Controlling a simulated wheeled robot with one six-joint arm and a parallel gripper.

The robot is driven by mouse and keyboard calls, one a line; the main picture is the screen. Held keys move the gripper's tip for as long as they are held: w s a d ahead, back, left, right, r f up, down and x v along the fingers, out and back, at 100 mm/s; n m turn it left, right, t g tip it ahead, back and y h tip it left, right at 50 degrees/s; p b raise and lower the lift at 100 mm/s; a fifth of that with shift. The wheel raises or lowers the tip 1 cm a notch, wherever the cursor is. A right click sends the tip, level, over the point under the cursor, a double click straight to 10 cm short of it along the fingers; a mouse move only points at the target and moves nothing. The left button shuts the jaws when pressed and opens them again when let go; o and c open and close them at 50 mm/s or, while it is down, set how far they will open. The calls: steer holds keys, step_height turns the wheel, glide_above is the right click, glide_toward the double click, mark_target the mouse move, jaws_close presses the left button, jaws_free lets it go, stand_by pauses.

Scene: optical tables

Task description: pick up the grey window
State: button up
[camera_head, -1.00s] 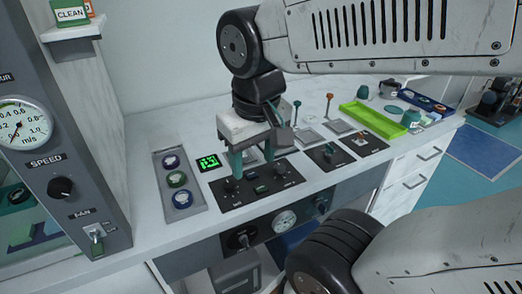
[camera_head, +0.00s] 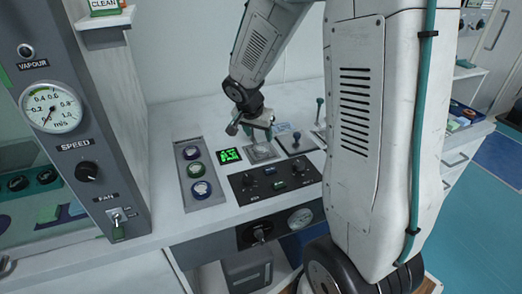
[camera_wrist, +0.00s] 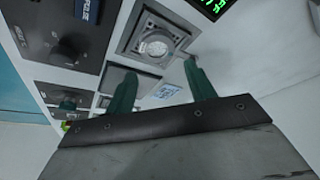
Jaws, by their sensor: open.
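In the wrist view, a round, pale, clear-faced disc (camera_wrist: 155,47) sits in a square grey holder (camera_wrist: 131,48); it looks like the grey window. In the head view, the holder (camera_head: 263,153) lies on the bench behind the black control panel, and my gripper (camera_head: 262,135) is just above it, partly hiding it. In the wrist view, the two green fingers of my gripper (camera_wrist: 160,76) are apart with nothing between them. The disc is beyond the fingertips, near the gap between them. I cannot tell how far above it they are.
A grey tray (camera_head: 182,196) with three coloured-rim rings lies left of the control panel (camera_head: 250,196). A lit green display (camera_head: 229,155) is close to the holder. Other square plates with upright levers (camera_head: 296,141) stand to the right. The instrument cabinet (camera_head: 75,110) rises at the left.

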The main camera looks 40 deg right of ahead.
mark_target(262, 147)
steer(key=x, duration=0.6)
steer(key=shift+s+a+f, duration=0.1)
steer(key=shift+s+a, duration=0.15)
steer(key=c, duration=0.6)
